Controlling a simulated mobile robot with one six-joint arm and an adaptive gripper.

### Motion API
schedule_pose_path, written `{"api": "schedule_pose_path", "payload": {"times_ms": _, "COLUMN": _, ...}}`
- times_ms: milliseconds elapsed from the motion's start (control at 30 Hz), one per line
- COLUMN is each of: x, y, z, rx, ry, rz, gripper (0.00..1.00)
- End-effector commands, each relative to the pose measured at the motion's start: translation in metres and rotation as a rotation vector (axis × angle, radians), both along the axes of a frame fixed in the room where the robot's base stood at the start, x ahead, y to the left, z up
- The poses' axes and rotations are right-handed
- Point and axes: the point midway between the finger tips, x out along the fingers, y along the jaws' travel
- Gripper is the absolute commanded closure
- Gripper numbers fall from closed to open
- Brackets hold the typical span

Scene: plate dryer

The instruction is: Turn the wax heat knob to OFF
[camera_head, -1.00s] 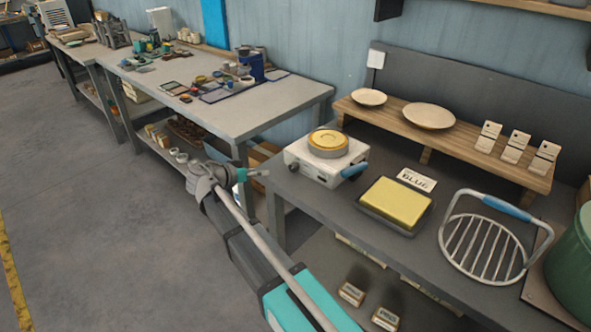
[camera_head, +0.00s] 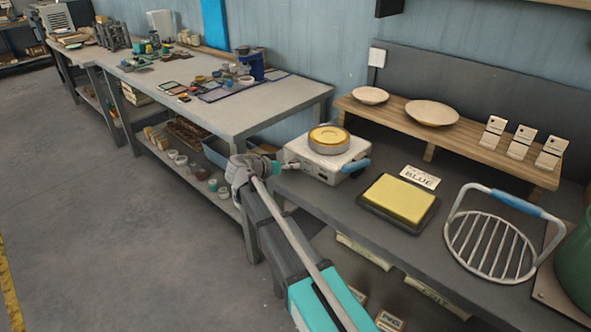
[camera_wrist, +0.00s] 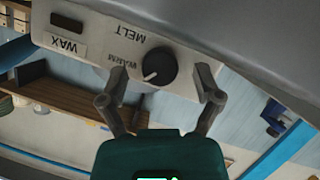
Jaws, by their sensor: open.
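The wax heater (camera_head: 312,164) is a white box with a round pan of yellow wax on top, at the near bench's left end. In the wrist view its front panel (camera_wrist: 97,46) appears upside down, with WAX, MELT and WARM lettering. The black round wax heat knob (camera_wrist: 160,67) has a white pointer toward the picture's lower left, near WARM. An OFF mark is not visible. My gripper (camera_wrist: 160,83) is open, its two fingers apart on either side of the knob's position; contact is not evident. In the head view my gripper (camera_head: 286,180) is beside the heater's front left.
A yellow block in a dark tray (camera_head: 368,218), a BLUE label (camera_head: 420,177) and a wire rack with a blue handle (camera_head: 514,202) are right of the heater. A wooden shelf (camera_head: 470,143) with plates stands behind. The floor (camera_head: 110,230) at left is clear.

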Motion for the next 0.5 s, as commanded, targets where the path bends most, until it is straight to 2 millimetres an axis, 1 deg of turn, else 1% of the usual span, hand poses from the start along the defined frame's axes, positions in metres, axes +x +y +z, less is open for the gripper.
{"api": "schedule_pose_path", "payload": {"times_ms": 200, "x": 0.0067, "y": -0.0074, "z": -0.0039, "rx": 0.0, "ry": 0.0, "rz": 0.0, "gripper": 0.17}}
{"api": "schedule_pose_path", "payload": {"times_ms": 500, "x": 0.0072, "y": -0.0081, "z": -0.0037, "rx": 0.0, "ry": 0.0, "rz": 0.0, "gripper": 0.17}}
